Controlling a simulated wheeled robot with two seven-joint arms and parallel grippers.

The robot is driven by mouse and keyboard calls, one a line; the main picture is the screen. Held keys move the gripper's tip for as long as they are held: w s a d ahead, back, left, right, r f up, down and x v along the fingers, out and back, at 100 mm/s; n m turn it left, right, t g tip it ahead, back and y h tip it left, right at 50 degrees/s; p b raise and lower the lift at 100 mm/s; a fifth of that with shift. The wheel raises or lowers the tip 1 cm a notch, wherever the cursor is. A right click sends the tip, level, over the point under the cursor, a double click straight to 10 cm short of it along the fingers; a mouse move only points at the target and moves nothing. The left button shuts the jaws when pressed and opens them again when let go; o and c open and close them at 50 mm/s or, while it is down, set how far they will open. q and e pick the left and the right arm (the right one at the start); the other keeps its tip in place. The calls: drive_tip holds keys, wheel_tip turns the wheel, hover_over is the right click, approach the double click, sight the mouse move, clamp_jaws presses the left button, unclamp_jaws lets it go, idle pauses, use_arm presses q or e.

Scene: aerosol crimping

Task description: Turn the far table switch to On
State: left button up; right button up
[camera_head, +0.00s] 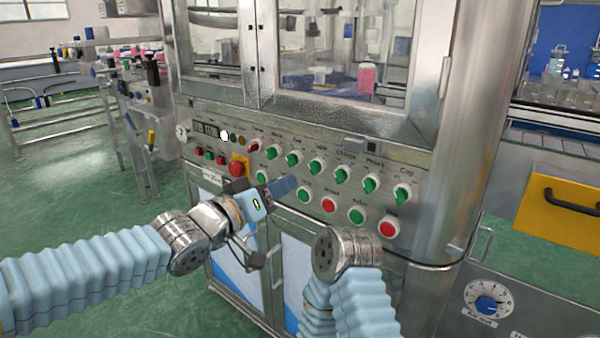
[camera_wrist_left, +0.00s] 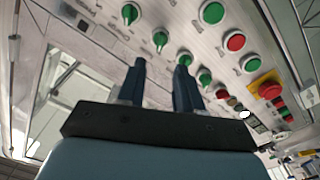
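The panel (camera_head: 225,160) carries a row of rotary switches with small labels, too blurred to read surely. The leftmost switch (camera_head: 253,145) has a red knob, turned differently from the green ones to its right, such as the green switch (camera_head: 271,153). I cannot tell which label says far table. My left gripper (camera_head: 285,187) is in front of the panel, below the row's left part. In the left wrist view its two fingers (camera_wrist_left: 160,68) are apart with nothing between them, pointing toward the green switches (camera_wrist_left: 160,39). My right gripper is not visible; only its arm shows.
A red emergency button on a yellow base (camera_head: 238,167) sits left of my left gripper. Red and green push buttons (camera_head: 329,204) line the panel below the switches. My right arm stands in front of the cabinet's lower part. A dial (camera_head: 488,302) is at the lower right.

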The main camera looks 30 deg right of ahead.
sight(310, 169)
use_arm(q)
drive_tip(key=p+x, duration=0.1)
drive_tip(key=x, duration=0.7)
drive_tip(key=shift+w+d, duration=0.1)
drive_tip(key=shift+d, duration=0.15)
clamp_jaws()
